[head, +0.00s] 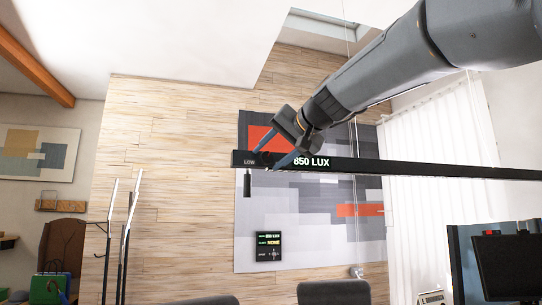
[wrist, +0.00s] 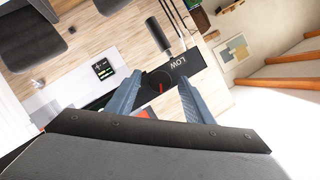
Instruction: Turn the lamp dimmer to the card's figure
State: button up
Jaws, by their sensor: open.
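The lamp is a long black hanging bar (head: 420,168), marked LOW near its left end, with a lit reading that looks like 850 LUX just right of my gripper. Its dimmer knob (wrist: 160,86) is a dark round dial with a red mark in the wrist view; in the head view my gripper largely hides it. My gripper (head: 263,159) is open, its two blue-grey fingers at the bar; in the wrist view the fingers (wrist: 160,77) stand either side of the knob. I cannot tell whether they touch it. The dark card (head: 268,246) hangs below, its small lines hard to read.
A short black cylinder (head: 247,184) hangs under the bar's left end. A patterned grey and red panel (head: 300,225) covers the plank wall behind. Chairs (head: 334,292) and a monitor (head: 505,265) stand low. A coat stand (head: 125,240) is at left.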

jog(key=b+v, duration=0.1)
jog(key=v, duration=0.6)
jog(key=shift+s+d+b, duration=0.25)
jog(key=shift+s+b, duration=0.05)
jog(key=shift+s, duration=0.05)
jog(key=d+f+g+h+p, duration=0.1)
jog(key=d+f+g+h, duration=0.15)
jog(key=f, duration=1.45)
jog(key=d+f+g+h+p, duration=0.1)
jog(key=d+f+g+h, duration=0.2)
jog(key=f, duration=1.4)
jog(key=s+d+f+g+h+p, duration=0.1)
jog(key=s+d+f+g, duration=0.2)
jog(key=s+f, duration=1)
jog(key=s+d+f+n+g+h, duration=0.1)
jog(key=s+d+f+g, duration=0.3)
jog(key=s+f, duration=0.9)
notch_tip(320, 180, down, 3)
jog(key=d, duration=0.2)
jog(key=shift+d+f+p, duration=0.2)
jog(key=shift+d+p, duration=0.15)
jog(key=shift+p, duration=0.05)
